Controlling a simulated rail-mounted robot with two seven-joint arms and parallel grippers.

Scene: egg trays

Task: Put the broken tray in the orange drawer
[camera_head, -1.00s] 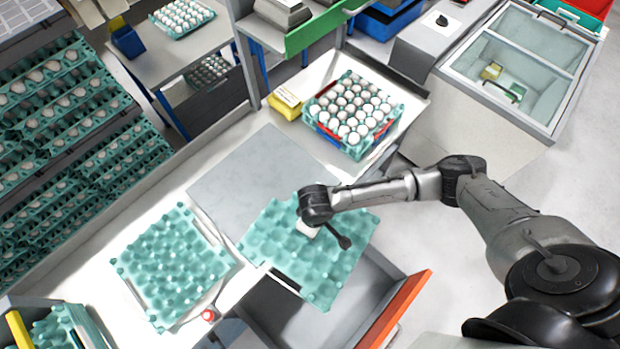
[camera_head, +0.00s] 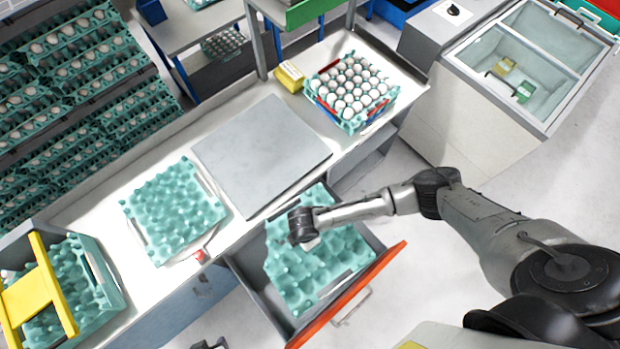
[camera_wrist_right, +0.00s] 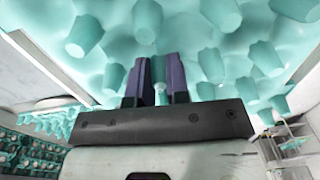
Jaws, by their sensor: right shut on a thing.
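The teal broken tray (camera_head: 318,270) is empty and has an uneven left edge. It is over and partly within the open orange-fronted drawer (camera_head: 350,300) below the worktop. I cannot tell whether it touches the drawer floor. My right gripper (camera_head: 309,244) is above the tray, with its fingers pointing down. In the right wrist view, its two dark fingers (camera_wrist_right: 155,75) are shut on a teal peg of the tray (camera_wrist_right: 225,45). The tray fills the upper part of that view. My left gripper is not in view.
Another empty teal tray (camera_head: 172,210) lies on the worktop, left of a bare grey plate (camera_head: 262,155). A tray full of eggs (camera_head: 352,92) stands at the back right beside a yellow box (camera_head: 289,77).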

